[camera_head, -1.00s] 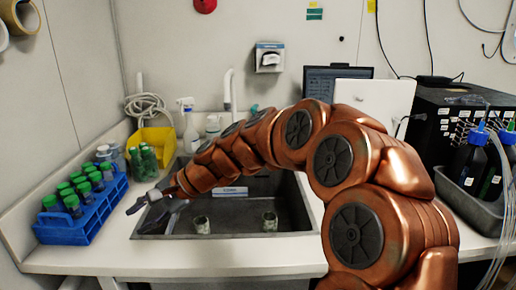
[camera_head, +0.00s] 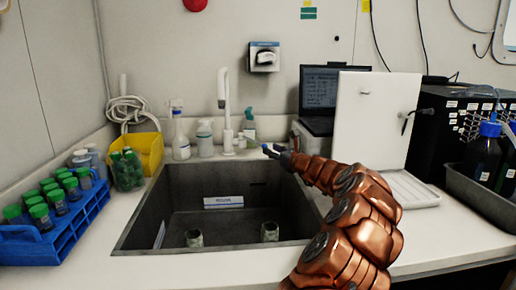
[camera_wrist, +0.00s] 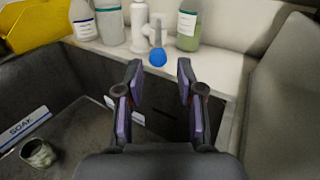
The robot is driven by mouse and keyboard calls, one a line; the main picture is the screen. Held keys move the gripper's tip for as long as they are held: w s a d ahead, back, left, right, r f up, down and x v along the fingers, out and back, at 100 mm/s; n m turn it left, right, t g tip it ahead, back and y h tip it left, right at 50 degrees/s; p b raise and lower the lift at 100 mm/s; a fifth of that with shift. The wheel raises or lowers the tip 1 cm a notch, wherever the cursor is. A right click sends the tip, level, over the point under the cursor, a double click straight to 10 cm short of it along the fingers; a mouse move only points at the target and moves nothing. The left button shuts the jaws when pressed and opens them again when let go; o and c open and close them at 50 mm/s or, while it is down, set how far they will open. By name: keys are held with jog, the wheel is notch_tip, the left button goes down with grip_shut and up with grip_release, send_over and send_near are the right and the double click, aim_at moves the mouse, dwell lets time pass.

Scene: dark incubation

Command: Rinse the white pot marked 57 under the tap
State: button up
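Two small pale pots, a left one (camera_head: 194,238) and a right one (camera_head: 269,231), stand apart in the dark sink (camera_head: 160,215). One pot (camera_wrist: 38,153) also shows at the lower left of the wrist view. No number is readable on them. The white tap (camera_head: 225,110) rises behind the sink's back edge; its lower part (camera_wrist: 139,28) shows in the wrist view. A blue rounded knob (camera_wrist: 158,57) lies ahead of my fingertips. My gripper (camera_head: 277,151) is at the sink's back right corner; its fingers (camera_wrist: 160,80) are open with nothing between them.
A blue rack (camera_head: 75,225) of green-capped bottles stands left. A yellow bin (camera_head: 150,152), a spray bottle (camera_head: 180,140) and soap bottles (camera_head: 205,140) line the back. A laptop (camera_head: 320,95) and white panel (camera_head: 375,120) stand right. A label reading SOAK (camera_wrist: 28,121) is in the sink.

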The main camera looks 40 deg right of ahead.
aim_at(260, 144)
jog(key=w, duration=0.6)
jog(key=shift+w+d+f, duration=0.15)
jog(key=shift+w+d, duration=0.05)
jog(key=shift+d, duration=0.15)
jog(key=shift+w, duration=0.6)
jog(key=shift+c, duration=0.4)
grip_shut()
